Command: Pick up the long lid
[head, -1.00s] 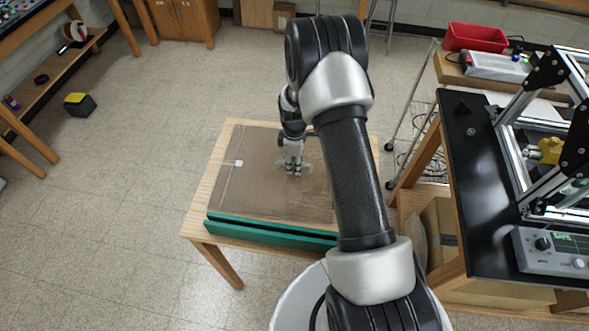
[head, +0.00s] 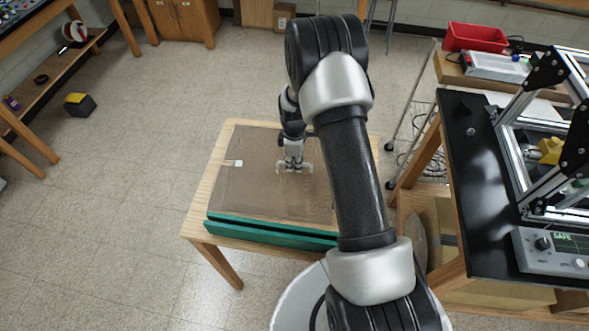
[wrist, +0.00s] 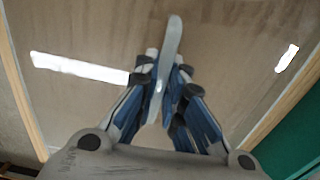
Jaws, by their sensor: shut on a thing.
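The long lid (wrist: 172,50) is a narrow, pale grey piece with a rounded end. In the wrist view it runs up from between my fingertips. My gripper (wrist: 160,88) is shut on it, with the blue and dark fingers against both sides. The fingers hide part of the lid. In the head view my gripper (head: 293,165) is over the middle of the brown tabletop mat, and pale ends show on both sides of it. I cannot tell whether the lid still touches the surface.
The wooden table (head: 201,205) carries a brown, shiny mat (head: 250,195) with a small white patch (head: 238,163). A green bar (head: 270,232) runs along its near edge. A black bench (head: 470,190) with a metal frame stands at the right. Much of the mat is clear.

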